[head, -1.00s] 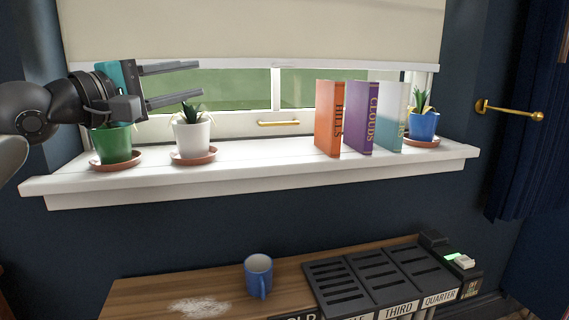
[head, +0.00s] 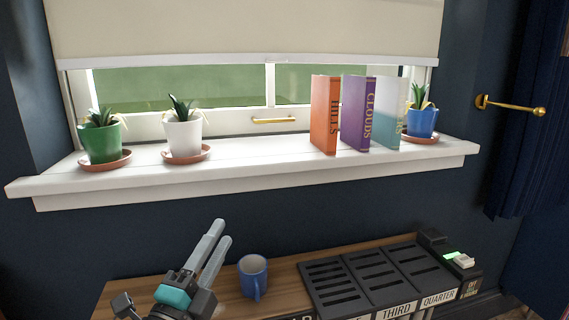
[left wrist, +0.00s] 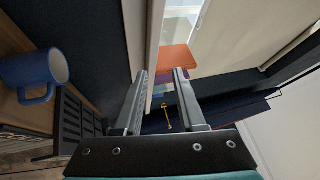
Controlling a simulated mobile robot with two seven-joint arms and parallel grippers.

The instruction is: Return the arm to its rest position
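My left gripper (head: 221,235) is low in the head view, in front of the wooden surface (head: 130,289) and left of the blue mug. Its fingers point up and slightly right. In the left wrist view the left gripper (left wrist: 161,74) has its two fingers apart with nothing between them, so it is open and empty. My right gripper is in neither view.
The white sill (head: 240,172) above holds a green pot (head: 103,143), a white pot (head: 184,138), an orange book (head: 325,115), other books and a blue pot (head: 421,122). A blue mug (head: 253,280) stands near a black slotted organizer (head: 375,277).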

